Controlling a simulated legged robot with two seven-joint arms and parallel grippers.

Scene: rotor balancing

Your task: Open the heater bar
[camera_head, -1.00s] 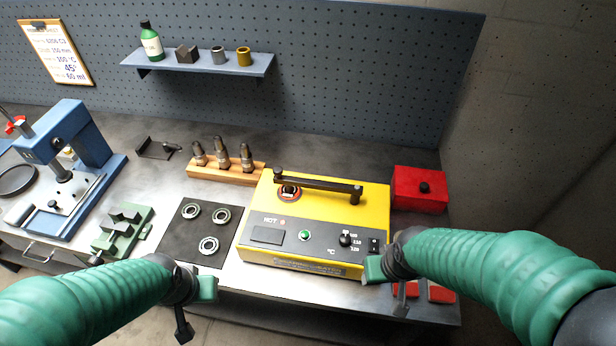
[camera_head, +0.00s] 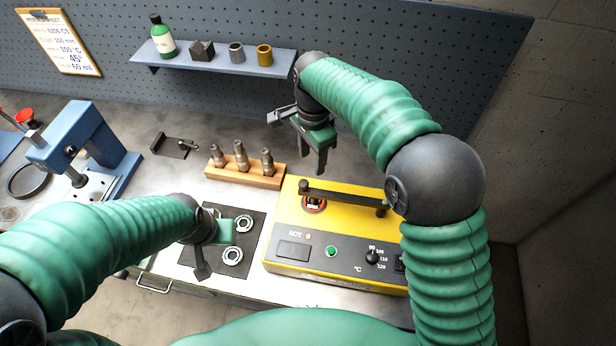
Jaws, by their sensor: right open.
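The yellow heater (camera_head: 280,255) stands on the bench right of centre. Its black heater bar (camera_head: 345,196) lies across the top, from a post at the left to a knob at the right, above a red-and-white ring (camera_head: 314,205). My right gripper (camera_head: 318,168) is open and empty, fingers pointing down. In the picture it is just above the bar's left end and apart from it. My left gripper (camera_head: 210,255) shows over the black mat at the left; its fingers are too hidden to tell their state. My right arm hides part of the heater's right side.
A wooden block (camera_head: 245,174) with several metal tools stands behind the heater's left. Bearings (camera_head: 233,256) lie on the black mat (camera_head: 256,240). A blue press (camera_head: 85,140) stands at the far left. A shelf (camera_head: 215,65) holds a green bottle (camera_head: 162,38) and small parts.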

